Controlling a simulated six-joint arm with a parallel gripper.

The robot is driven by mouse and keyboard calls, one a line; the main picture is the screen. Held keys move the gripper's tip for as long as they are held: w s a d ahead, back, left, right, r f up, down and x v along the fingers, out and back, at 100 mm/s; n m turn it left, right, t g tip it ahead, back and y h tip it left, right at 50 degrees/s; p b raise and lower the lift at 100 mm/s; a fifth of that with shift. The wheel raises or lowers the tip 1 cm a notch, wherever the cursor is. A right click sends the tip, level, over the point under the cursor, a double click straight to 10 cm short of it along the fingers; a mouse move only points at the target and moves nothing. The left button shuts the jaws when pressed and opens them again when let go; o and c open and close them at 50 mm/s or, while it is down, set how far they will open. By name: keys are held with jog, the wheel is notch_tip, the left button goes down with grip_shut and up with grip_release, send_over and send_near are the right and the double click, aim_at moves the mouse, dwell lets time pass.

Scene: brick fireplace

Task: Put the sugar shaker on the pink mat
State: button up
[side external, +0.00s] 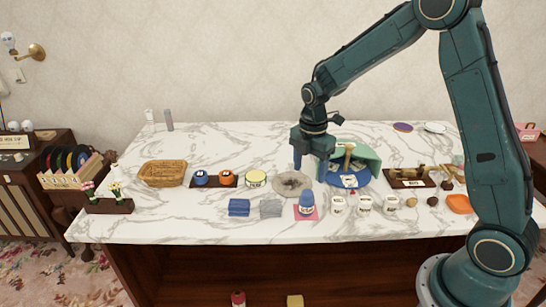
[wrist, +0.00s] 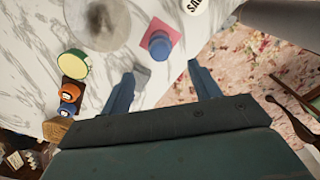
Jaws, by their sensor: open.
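A shaker (side external: 306,202) with a blue top and a pale label stands upright on the pink mat (side external: 315,216) near the table's front edge; its label is too small to read. The wrist view also shows the blue top (wrist: 161,46) over the pink mat (wrist: 150,34). My gripper (side external: 311,166) hangs above the table, behind the shaker and over the round grey plate area. In the wrist view, the gripper (wrist: 162,87) has its fingers wide apart with nothing between them. It is apart from the shaker.
Blue (side external: 239,207) and grey (side external: 270,208) stacks lie left of the mat. Several white canisters (side external: 364,204) stand right. A round grey plate (side external: 292,184) lies behind. A green-rimmed tin (side external: 256,178), blue jar (side external: 201,178), orange jar (side external: 227,178) and wicker basket (side external: 163,173) stand farther left.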

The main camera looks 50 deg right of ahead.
dwell(0.3)
jog(key=s+a+r+m+t, duration=0.2)
jog(key=s+a+r+m, duration=0.1)
jog(key=s+r+m, duration=0.45)
jog(key=s+a+r+m+t, duration=0.2)
jog(key=s+r+m, duration=0.3)
jog(key=s+r, duration=0.4)
jog(key=s+a+r+m+t, duration=0.1)
jog(key=s+m, duration=0.4)
jog(key=s, duration=0.3)
jog(key=shift+r+t, duration=0.25)
jog(key=shift+t, duration=0.05)
